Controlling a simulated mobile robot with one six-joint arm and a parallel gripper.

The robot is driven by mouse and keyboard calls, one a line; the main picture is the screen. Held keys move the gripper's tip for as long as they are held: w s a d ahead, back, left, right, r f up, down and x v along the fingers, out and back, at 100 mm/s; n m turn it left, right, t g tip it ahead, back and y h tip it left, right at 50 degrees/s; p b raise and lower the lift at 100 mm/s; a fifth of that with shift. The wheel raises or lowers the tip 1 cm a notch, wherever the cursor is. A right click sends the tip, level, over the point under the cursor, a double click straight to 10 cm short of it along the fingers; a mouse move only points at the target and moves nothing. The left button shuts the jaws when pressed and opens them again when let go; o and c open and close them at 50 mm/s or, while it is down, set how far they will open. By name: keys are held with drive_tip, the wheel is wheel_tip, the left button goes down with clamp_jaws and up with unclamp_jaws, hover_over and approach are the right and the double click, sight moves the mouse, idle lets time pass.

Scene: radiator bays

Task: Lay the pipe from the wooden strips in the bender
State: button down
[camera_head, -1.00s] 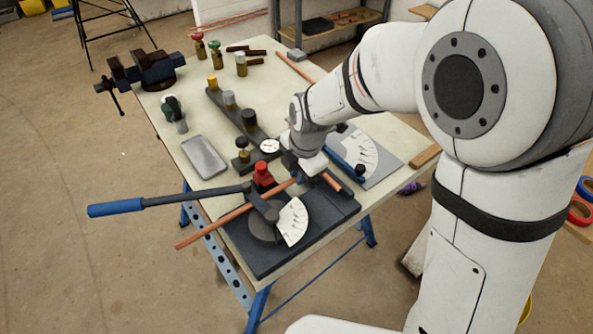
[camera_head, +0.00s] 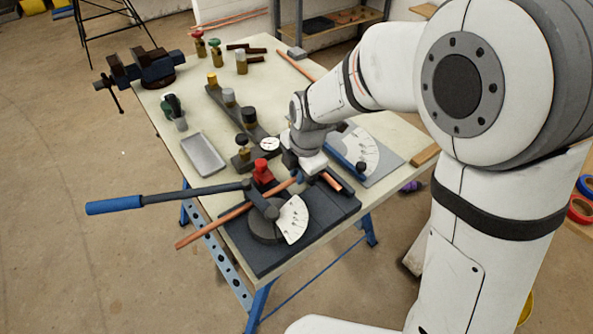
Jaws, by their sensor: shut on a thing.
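The copper pipe (camera_head: 215,229) lies slanted across the bender (camera_head: 262,262). Its near-left end sticks out past the table edge, and its other end runs up to my gripper (camera_head: 300,178). My gripper is shut on the pipe near that end; the fingertips are small and partly hidden by the wrist. The pipe passes beside the round former and the white angle scale (camera_head: 292,222). I cannot tell whether it rests fully in the groove. The bender's lever (camera_head: 160,197), with a blue grip, points left over the table edge. Dark wooden strips (camera_head: 246,50) lie at the table's back.
A grey tray (camera_head: 203,155), a dark bar with several fittings (camera_head: 236,118) and a dial gauge (camera_head: 270,144) stand left of my wrist. A vise (camera_head: 147,70) is at the back left. A second scale plate (camera_head: 362,155) lies right. Another copper pipe (camera_head: 292,64) lies at the back.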

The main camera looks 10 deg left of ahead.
drive_tip(key=shift+f, duration=0.25)
drive_tip(key=c, duration=1.4)
unclamp_jaws()
drive_tip(key=shift+o, duration=0.2)
wheel_tip(320, 180, up, 8)
drive_tip(key=d, duration=0.1)
drive_tip(key=s+d+m, duration=0.4)
drive_tip(key=d+m, duration=0.4)
drive_tip(key=m, duration=0.1)
drive_tip(key=s+d+r+m+h, duration=0.1)
drive_tip(key=s+d+m, duration=0.4)
drive_tip(key=d+m, duration=0.4)
drive_tip(key=s+d+r+m+t, duration=0.1)
drive_tip(key=s+d+m, duration=0.3)
drive_tip(key=d+m, duration=0.4)
drive_tip(key=shift+s+d+m+h, duration=0.2)
drive_tip(key=shift+s+m+h, duration=0.2)
drive_tip(key=shift+m, duration=0.5)
